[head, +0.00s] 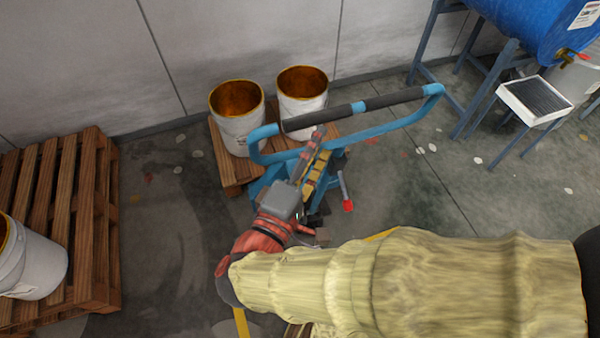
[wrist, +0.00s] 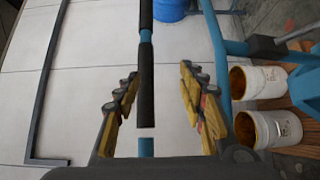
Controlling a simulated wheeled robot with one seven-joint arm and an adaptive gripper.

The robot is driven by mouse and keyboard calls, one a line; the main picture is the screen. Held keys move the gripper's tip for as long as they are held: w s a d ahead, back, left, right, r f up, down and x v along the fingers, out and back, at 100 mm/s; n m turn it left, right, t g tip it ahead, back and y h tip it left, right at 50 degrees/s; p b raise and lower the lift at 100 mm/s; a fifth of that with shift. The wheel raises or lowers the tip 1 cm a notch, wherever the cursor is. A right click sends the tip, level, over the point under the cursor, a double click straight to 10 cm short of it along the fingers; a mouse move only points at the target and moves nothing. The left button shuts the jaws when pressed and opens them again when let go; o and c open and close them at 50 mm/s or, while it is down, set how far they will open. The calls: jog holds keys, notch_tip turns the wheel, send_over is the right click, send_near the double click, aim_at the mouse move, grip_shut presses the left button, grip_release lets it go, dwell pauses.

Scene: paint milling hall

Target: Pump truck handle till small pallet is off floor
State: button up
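The blue pump truck (head: 265,185) stands in the middle of the head view, its loop handle (head: 390,99) with black grips raised toward me. The small wooden pallet (head: 233,173) is behind it by the wall, partly hidden by the truck and buckets; I cannot tell whether it touches the floor. My gripper (head: 323,141) is open, with its fingertips just below the handle's crossbar in the head view. In the wrist view, the black-gripped bar (wrist: 146,85) runs between the spread fingers (wrist: 158,92), showing no finger contact.
Two white buckets with brown insides (head: 238,135) (head: 312,104) stand on the small pallet. A larger pallet (head: 85,215) with a white bucket (head: 35,265) is at left. A blue drum (head: 530,25) on a stand and a small tray table (head: 505,92) are at right.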

jog(key=v, duration=0.8)
jog(key=shift+s+a, duration=0.15)
jog(key=shift+r, duration=0.1)
